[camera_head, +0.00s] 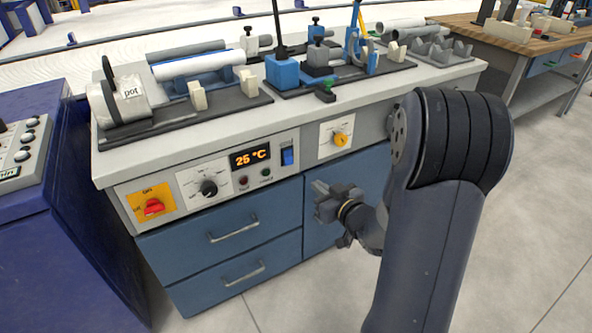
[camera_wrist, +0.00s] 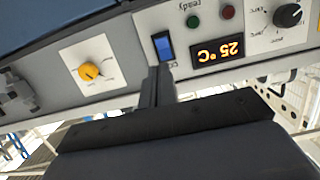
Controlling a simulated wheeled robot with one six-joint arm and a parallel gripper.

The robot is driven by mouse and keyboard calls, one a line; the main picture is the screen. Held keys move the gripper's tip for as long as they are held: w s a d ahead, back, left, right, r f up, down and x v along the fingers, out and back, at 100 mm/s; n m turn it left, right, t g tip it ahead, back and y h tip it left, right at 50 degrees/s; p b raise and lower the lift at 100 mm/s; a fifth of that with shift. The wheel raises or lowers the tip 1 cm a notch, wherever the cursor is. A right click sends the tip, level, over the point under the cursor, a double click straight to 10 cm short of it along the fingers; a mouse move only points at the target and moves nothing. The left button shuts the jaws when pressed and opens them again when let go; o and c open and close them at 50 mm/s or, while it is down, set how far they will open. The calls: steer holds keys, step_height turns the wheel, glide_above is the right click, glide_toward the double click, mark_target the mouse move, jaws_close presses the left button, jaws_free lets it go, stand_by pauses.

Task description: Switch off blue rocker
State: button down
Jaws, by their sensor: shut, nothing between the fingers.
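The blue rocker (camera_head: 287,156) is a small upright switch on the bench's front panel, just right of the orange "25 °C" display (camera_head: 250,157). In the wrist view, which is upside down, the rocker (camera_wrist: 163,46) shows just beyond the fingertips, left of the display (camera_wrist: 218,50). My gripper (camera_head: 321,197) is in front of the blue cabinet, below and to the right of the rocker in the head view. Its fingers (camera_wrist: 158,76) are shut and empty, apart from the rocker in the head view. I cannot tell which way the rocker is set.
A red switch on a yellow plate (camera_head: 153,207), a black knob (camera_head: 209,188), small red and green buttons and a yellow knob (camera_head: 341,139) share the panel. Pipes and fixtures stand on the bench top (camera_head: 215,128). The floor (camera_head: 300,305) before the drawers is clear.

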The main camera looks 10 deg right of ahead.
mark_target(288, 157)
steer(key=b+x, duration=0.2)
steer(key=x, duration=1)
steer(key=shift+w+a, duration=0.1)
steer(key=shift+w, duration=0.1)
steer(key=shift+f+b, duration=0.2)
steer(key=shift+b, duration=0.35)
steer(key=shift+w+a+t+b, duration=0.1)
steer(key=shift+w+t+b, duration=0.2)
steer(key=shift+b, duration=0.45)
